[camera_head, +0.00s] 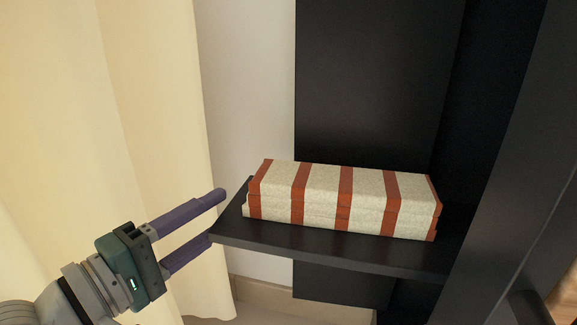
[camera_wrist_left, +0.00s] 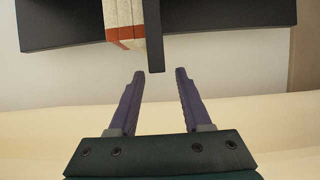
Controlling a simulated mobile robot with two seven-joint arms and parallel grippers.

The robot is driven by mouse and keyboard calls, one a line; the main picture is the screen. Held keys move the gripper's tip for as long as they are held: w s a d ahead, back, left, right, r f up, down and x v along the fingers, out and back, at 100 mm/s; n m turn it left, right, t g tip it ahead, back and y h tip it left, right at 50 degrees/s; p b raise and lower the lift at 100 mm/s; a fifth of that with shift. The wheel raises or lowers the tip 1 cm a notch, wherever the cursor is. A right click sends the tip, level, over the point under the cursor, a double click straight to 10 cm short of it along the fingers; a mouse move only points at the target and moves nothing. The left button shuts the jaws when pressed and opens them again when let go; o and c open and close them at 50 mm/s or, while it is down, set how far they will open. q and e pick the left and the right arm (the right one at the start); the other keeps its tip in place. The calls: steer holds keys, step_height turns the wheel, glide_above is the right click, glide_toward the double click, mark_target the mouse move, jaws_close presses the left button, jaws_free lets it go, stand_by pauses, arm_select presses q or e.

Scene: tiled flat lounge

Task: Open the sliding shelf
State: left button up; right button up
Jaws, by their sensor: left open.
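The shelf (camera_head: 330,253) is a thin dark board that juts out level from a black cabinet in the head view. My left gripper (camera_head: 216,216) comes in from the left, open and empty, with its purple fingers at the shelf's left end. In the left wrist view the shelf (camera_wrist_left: 153,36) is a narrow dark bar seen edge-on. Its near end reaches about the line of the fingertips (camera_wrist_left: 160,72), between them, with a gap on each side. I cannot tell whether either finger touches it. My right gripper is not in view.
A flat stack with cream and red-brown stripes (camera_head: 345,198) lies on the shelf. A black panel (camera_head: 370,85) stands behind it and a black upright (camera_head: 505,190) at the right. A cream curtain (camera_head: 100,110) hangs at the left, close to my left arm.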

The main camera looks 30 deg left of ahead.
arm_select(q)
steer(key=s+a+p, duration=0.1)
steer(key=s, duration=0.5)
steer(key=shift+s+p, duration=0.15)
steer(key=shift+p, duration=0.25)
